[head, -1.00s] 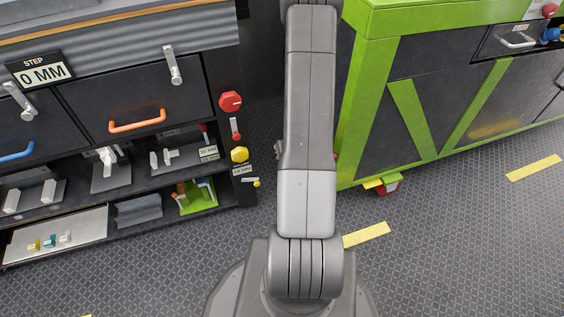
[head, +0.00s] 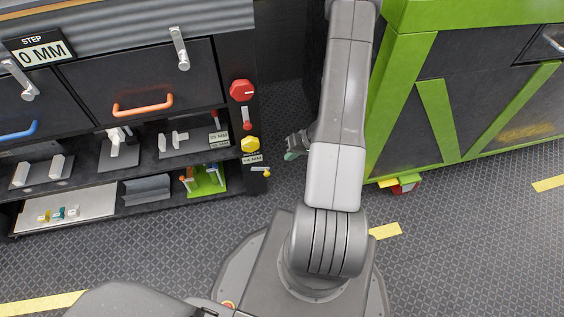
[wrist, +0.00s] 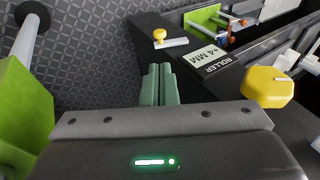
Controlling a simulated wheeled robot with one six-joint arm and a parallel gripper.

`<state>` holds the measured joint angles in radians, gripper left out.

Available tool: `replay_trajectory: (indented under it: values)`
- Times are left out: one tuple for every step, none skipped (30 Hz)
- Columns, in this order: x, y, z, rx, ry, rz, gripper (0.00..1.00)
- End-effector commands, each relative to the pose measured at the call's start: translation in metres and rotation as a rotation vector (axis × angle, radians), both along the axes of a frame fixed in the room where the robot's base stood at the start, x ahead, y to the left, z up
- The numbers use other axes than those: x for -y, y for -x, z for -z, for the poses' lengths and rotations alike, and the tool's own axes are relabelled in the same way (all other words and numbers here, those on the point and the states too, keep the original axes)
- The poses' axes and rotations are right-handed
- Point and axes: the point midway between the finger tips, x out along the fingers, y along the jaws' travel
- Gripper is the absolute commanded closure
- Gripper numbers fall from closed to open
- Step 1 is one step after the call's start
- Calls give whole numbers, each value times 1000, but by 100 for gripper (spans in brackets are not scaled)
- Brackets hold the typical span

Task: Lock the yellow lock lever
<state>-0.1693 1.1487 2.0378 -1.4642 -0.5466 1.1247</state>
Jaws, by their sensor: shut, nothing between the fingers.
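The yellow lock lever (head: 262,172) is small, on the end post of the dark bench in the head view, below the yellow knob. In the wrist view the yellow lock lever (wrist: 160,35) shows a round yellow end and a pale metal arm pointing right. My gripper (head: 291,155) is right of the lever in the head view, partly hidden by my arm. In the wrist view my gripper (wrist: 159,72) has its green fingers together, empty, pointing toward the lever and apart from it.
A faceted yellow knob (head: 250,144) sits above the lever, and a red knob (head: 242,90) and small red lever (head: 246,118) above that. A "MM ROLLER" label (wrist: 208,58) is beside the lever. A green-framed cabinet (head: 400,110) stands right; floor lies between.

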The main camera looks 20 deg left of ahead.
Motion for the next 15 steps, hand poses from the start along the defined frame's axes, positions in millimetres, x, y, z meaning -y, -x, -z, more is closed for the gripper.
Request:
replay_trajectory:
  values:
    - [-4,1,10,-1,0,-2,100]
    - [-6,2,14,-2,0,-3,100]
    - [-9,2,20,-2,0,-2,100]
    - [-12,3,25,-2,1,-4,100]
    - [-15,3,30,-2,0,-3,100]
    - [-19,3,37,-2,0,-3,100]
    - [-22,4,42,-1,0,-4,100]
    - [-24,4,47,0,1,-3,100]
    - [-29,4,54,-1,1,-4,100]
    - [-32,5,59,-1,1,-4,100]
    - [-34,5,64,-1,1,-4,100]
    - [-39,6,71,-1,1,-4,100]
    - [-42,6,76,-1,1,-3,100]
    - [-45,7,81,-1,1,-4,100]
    - [-48,7,87,0,1,-3,100]
